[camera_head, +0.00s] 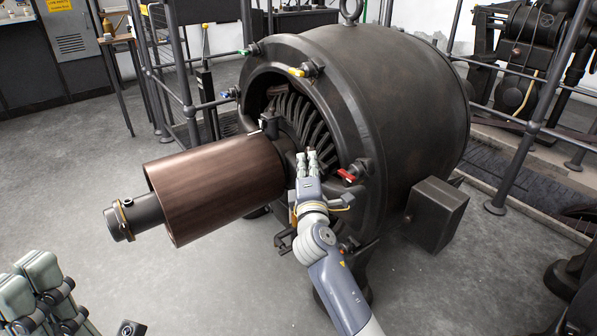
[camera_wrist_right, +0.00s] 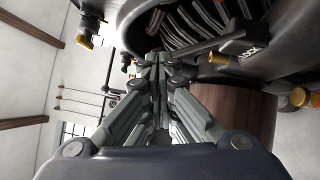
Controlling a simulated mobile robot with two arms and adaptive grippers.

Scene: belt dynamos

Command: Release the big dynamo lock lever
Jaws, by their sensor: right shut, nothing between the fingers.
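The big dynamo (camera_head: 395,85) is a large dark drum with a round open front and curved dark windings inside. In the right wrist view, a dark lever with a block marked LOCK (camera_wrist_right: 246,42) lies to the right of the fingertips, apart from them. In the head view a small dark block with a short pale-tipped arm (camera_head: 268,123), above the copper cylinder, may be this lever. My right gripper (camera_head: 307,155) is shut and empty in front of the opening's lower part. My left gripper (camera_head: 32,278) shows partly at the lower left; its opening is unclear.
A copper-brown cylinder (camera_head: 215,188) on a shaft sticks out left of my right gripper. Red (camera_head: 346,175), yellow (camera_head: 297,72) and green (camera_head: 250,50) handles sit on the rim. A dark box (camera_head: 437,214) stands at the right. Railings surround the machine; floor at the front left is clear.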

